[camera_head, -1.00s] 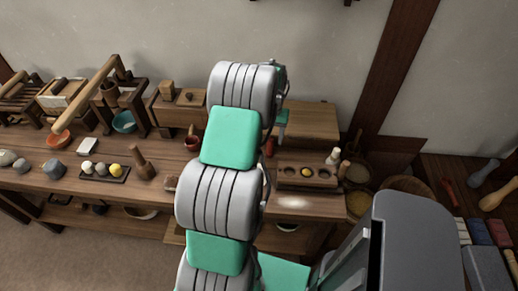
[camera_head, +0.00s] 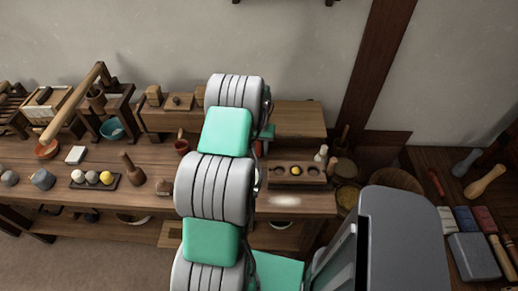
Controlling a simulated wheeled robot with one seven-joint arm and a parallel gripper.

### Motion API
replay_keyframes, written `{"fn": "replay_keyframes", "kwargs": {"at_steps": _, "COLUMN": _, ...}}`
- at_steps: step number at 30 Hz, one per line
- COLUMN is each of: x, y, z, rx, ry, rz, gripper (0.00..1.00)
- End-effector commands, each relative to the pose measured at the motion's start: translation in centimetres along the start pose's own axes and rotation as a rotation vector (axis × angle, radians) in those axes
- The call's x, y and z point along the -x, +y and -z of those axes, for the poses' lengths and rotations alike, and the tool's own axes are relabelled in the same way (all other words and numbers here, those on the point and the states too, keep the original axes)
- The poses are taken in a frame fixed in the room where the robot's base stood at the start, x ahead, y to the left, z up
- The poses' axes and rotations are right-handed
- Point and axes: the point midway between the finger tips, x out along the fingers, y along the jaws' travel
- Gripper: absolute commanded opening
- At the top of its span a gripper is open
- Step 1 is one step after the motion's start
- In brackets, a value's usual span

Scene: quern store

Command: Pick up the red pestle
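A small red upright thing (camera_head: 258,148) shows just right of my arm on the long bench, mostly hidden by the arm; I cannot tell whether it is the red pestle. A slim red, pestle-like thing (camera_head: 436,182) lies on the dark wooden surface at the right. A dark red mortar (camera_head: 182,146) with a stick in it stands left of my arm. My arm of grey and green links reaches over the bench. My gripper is hidden behind the links, so its fingers do not show.
The bench (camera_head: 215,238) also carries a wooden pestle (camera_head: 133,172), a tray of balls (camera_head: 104,187) and a wooden block with round hollows (camera_head: 297,182). Baskets (camera_head: 395,180) stand at its right end. A pale wooden pestle (camera_head: 485,182) and coloured blocks lie at the far right.

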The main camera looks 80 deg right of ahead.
Motion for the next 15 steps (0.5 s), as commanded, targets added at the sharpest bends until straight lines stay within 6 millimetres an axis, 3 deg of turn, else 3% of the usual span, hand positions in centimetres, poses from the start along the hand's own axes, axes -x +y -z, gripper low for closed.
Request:
{"fn": "replay_keyframes", "kwargs": {"at_steps": 12, "x": 0.03, "y": -0.01, "z": 0.0, "rx": 0.0, "ry": 0.0, "rz": 0.0, "gripper": 0.02}}
{"fn": "replay_keyframes", "kwargs": {"at_steps": 15, "x": 0.03, "y": -0.01, "z": 0.0, "rx": 0.0, "ry": 0.0, "rz": 0.0, "gripper": 0.0}}
